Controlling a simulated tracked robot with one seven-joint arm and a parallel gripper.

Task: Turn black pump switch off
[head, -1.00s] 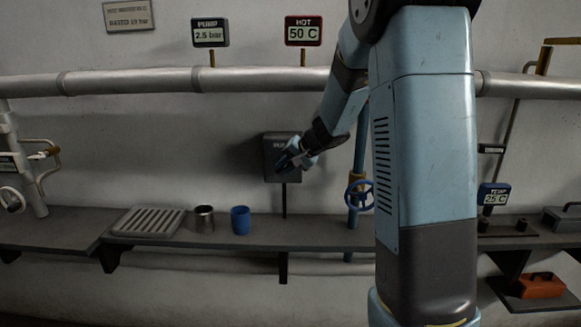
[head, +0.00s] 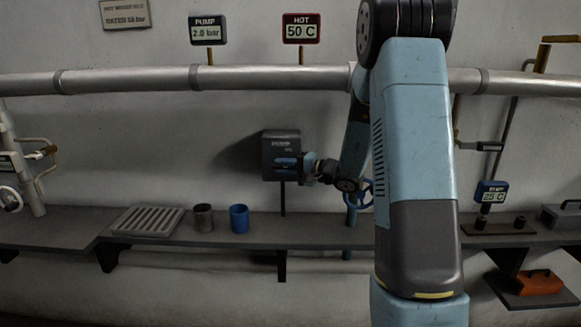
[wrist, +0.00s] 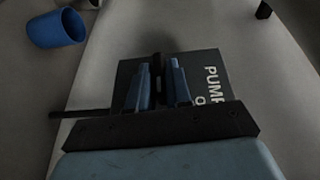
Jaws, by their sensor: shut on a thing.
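The black pump switch box (head: 281,142) is mounted on the wall in the middle of the head view, with "PUMP" lettering near its top. In the wrist view the box (wrist: 215,72) lies behind my fingers, its lettering turned sideways. My gripper (head: 289,163) is at the front of the box, coming in from the right. In the wrist view my gripper (wrist: 160,80) has its two blue fingers on either side of a dark narrow lever (wrist: 158,66), shut on it. The fingers hide much of the lever and the box's face. The pump gauge (head: 208,30) reads 2.0 bar.
A blue valve wheel (head: 359,192) is right of my gripper. A pipe (head: 130,79) runs across the wall above.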

